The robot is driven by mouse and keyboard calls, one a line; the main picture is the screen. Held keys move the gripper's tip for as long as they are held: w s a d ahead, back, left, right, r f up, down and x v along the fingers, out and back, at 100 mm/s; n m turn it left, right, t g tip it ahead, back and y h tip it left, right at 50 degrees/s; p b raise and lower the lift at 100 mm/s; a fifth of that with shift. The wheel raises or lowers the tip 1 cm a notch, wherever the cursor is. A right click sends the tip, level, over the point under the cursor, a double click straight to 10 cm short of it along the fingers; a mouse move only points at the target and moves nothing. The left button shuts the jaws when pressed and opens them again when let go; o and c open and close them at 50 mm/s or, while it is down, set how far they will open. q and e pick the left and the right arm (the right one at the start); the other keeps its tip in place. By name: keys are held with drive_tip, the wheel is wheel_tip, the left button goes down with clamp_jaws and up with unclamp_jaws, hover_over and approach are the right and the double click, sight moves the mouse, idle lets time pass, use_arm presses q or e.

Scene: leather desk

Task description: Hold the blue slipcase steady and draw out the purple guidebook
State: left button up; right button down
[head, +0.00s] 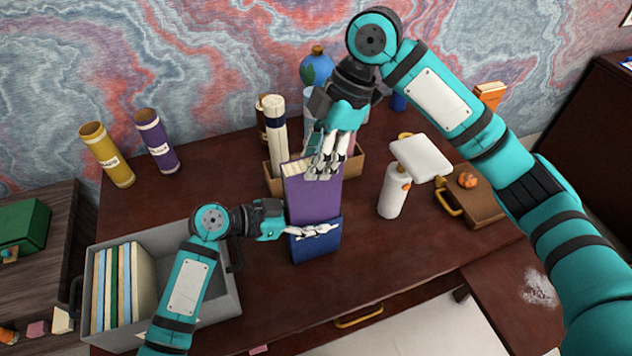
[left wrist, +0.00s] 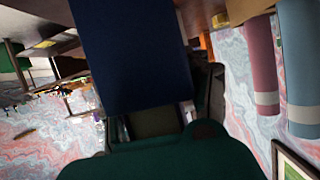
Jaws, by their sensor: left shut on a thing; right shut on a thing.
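The blue slipcase (head: 315,246) stands upright near the middle of the desk. The purple guidebook (head: 314,196) sticks well up out of its top, its lower part hidden inside. My left gripper (head: 312,231) is shut on the slipcase from the left, fingers across its front. My right gripper (head: 323,165) reaches down from above and is shut on the upper part of the guidebook. In the left wrist view, the dark blue slipcase (left wrist: 130,55) fills the upper middle, in front of the gripper; the fingertips there are hard to make out.
A grey bin (head: 219,287) with several upright folders is at the left. Yellow (head: 107,154) and purple (head: 156,141) tubes stand at the back left. A wooden box (head: 353,160) with rolls is behind the guidebook. A white lamp (head: 393,192) and brown case (head: 474,202) are at the right. The desk front is clear.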

wheel_tip(320, 180, up, 6)
drive_tip(key=shift+f, duration=0.2)
use_arm(q)
drive_tip(key=o, duration=1.3)
use_arm(e)
drive_tip(key=shift+w, duration=0.1)
use_arm(q)
drive_tip(key=v, duration=1.2)
drive_tip(key=shift+f, duration=0.15)
use_arm(e)
drive_tip(key=shift+f, duration=0.1)
